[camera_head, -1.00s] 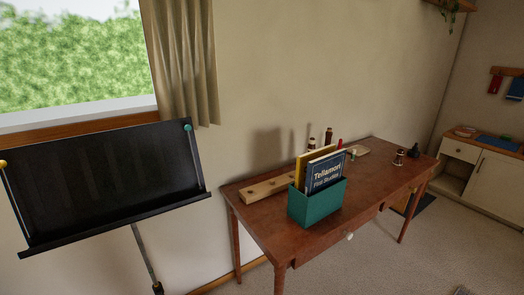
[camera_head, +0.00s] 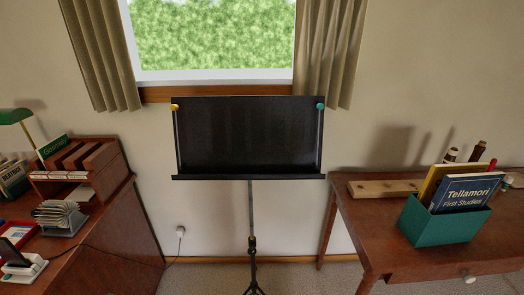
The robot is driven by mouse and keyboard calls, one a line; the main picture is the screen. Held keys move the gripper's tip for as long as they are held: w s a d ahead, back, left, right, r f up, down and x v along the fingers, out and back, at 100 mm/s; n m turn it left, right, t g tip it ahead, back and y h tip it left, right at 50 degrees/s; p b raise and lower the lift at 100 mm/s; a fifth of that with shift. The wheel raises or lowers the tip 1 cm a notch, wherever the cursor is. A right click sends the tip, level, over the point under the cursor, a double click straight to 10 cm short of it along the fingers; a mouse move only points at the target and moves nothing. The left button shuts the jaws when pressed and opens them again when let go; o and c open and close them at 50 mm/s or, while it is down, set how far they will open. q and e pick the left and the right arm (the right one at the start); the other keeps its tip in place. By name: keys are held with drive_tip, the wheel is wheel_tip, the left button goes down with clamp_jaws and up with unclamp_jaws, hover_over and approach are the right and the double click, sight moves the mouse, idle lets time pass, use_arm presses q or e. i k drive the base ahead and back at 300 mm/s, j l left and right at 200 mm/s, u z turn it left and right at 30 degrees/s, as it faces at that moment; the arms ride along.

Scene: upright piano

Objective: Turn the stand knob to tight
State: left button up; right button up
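A black music stand (camera_head: 248,136) stands upright in the middle of the head view, below the window. Its desk has a yellow clip at the upper left and a teal clip at the upper right. A thin pole (camera_head: 251,208) runs down from the desk to dark legs at the bottom edge. A dark collar on the pole, perhaps the stand knob (camera_head: 252,243), shows low down; it is too small to tell how it is turned. Neither of my grippers is in view.
A wooden table (camera_head: 350,222) with a green book box (camera_head: 440,226) stands at the right. A brown desk (camera_head: 118,240) with a card file, organizer and lamp stands at the left. A cable runs to a wall socket (camera_head: 180,232). Floor shows between them.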

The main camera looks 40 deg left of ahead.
sight(251, 251)
drive_tip(key=u, duration=1.25)
